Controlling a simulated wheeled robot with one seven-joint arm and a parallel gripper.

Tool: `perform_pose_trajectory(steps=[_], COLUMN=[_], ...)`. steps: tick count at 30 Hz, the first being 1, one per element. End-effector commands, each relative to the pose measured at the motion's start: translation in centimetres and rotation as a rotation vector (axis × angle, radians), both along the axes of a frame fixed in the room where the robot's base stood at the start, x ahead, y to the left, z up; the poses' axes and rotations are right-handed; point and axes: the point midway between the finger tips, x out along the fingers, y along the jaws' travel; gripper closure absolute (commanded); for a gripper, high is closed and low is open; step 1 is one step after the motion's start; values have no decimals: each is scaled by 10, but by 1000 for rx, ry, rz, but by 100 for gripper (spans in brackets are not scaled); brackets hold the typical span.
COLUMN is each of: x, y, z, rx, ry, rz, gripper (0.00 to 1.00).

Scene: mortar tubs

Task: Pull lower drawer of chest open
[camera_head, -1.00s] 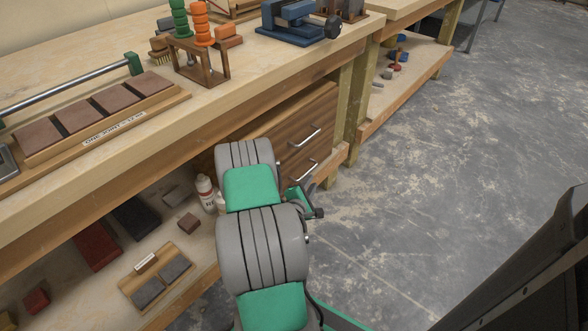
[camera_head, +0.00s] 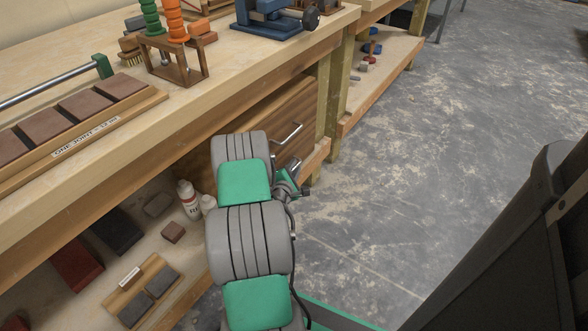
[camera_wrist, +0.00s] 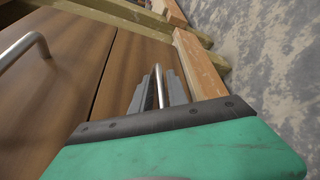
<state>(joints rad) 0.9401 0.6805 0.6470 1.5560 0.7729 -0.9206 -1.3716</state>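The wooden chest (camera_head: 270,119) stands under the workbench, partly hidden behind my arm in the head view. The upper drawer's metal bar handle (camera_head: 288,133) is free; it also shows at the left of the wrist view (camera_wrist: 20,50). The lower drawer (camera_wrist: 128,65) looks shut, its front about level with the upper one. My gripper (camera_wrist: 159,90) is at the lower drawer's handle (camera_wrist: 159,84). Its fingers lie close on both sides of the bar and look shut on it. In the head view my gripper (camera_head: 290,177) hides most of that handle.
A wooden post (camera_head: 328,105) and shelf edge (camera_head: 316,157) stand close to the right of the chest. The concrete floor (camera_head: 420,160) in front is clear.

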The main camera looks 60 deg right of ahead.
Motion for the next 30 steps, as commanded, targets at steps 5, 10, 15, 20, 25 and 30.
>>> perform_pose_trajectory(steps=[5,10,15,20,25,30], x=[0,0,0,0,0,0], y=[0,0,1,1,1,1], z=[0,0,0,0,0,0], rx=[0,0,0,0,1,1], ry=[0,0,0,0,0,0], rz=[0,0,0,0,0,0], gripper=[95,100,100,100,100,100])
